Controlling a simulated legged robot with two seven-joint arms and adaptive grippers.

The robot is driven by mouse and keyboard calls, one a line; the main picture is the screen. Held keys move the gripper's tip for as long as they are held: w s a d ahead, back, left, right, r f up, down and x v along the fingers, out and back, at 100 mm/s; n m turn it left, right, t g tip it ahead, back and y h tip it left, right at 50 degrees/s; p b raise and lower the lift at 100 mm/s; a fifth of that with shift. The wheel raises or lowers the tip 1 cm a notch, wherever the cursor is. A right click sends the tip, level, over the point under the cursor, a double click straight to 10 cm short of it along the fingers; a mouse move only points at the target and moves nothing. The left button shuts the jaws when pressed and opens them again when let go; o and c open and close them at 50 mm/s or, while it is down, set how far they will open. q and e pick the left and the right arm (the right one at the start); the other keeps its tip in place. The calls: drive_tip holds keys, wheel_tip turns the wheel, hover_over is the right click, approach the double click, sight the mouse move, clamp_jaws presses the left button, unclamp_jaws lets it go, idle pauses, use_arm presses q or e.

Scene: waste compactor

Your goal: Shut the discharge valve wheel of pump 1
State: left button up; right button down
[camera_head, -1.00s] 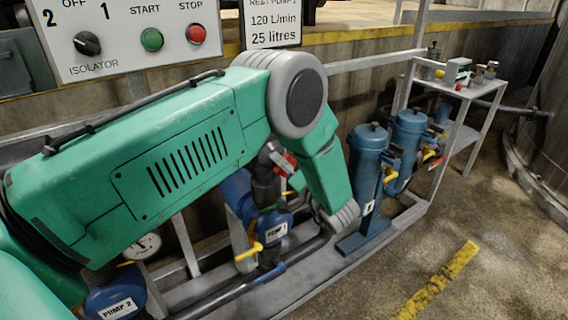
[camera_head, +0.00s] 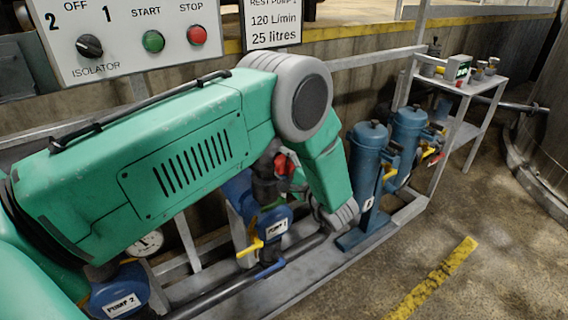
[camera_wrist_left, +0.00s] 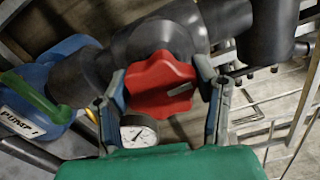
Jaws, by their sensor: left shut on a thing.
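The red valve wheel (camera_head: 282,164) sits on dark pipework above the blue pump labelled PUMP 1 (camera_head: 272,222). In the left wrist view the red wheel (camera_wrist_left: 160,85) fills the middle, and my left gripper (camera_wrist_left: 160,78) has one finger on each side of it, shut on its rim. The blue pump body (camera_wrist_left: 42,68) with its PUMP 1 label shows at the left of that view. In the head view my green forearm comes down beside the wheel and hides most of the gripper. My right gripper is in neither view.
A pressure gauge (camera_wrist_left: 138,132) sits just below the wheel in the wrist view. A green lever (camera_wrist_left: 35,100) and a yellow lever (camera_head: 249,247) are close by. Blue filter vessels (camera_head: 366,165) stand right of my arm. The control panel (camera_head: 130,40) is at upper left.

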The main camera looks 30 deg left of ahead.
use_arm(q)
drive_tip(key=shift+s+d+f+m, duration=0.15)
drive_tip(key=shift+f+m, duration=0.25)
drive_tip(key=o, duration=1.2)
drive_tip(key=shift+w+r, duration=0.1)
drive_tip(key=shift+w, duration=0.1)
drive_tip(key=shift+r, duration=0.1)
drive_tip(key=shift+s+d, duration=0.1)
drive_tip(key=shift+d, duration=0.1)
drive_tip(key=v, duration=1.1)
drive_tip(key=shift+d, duration=0.3)
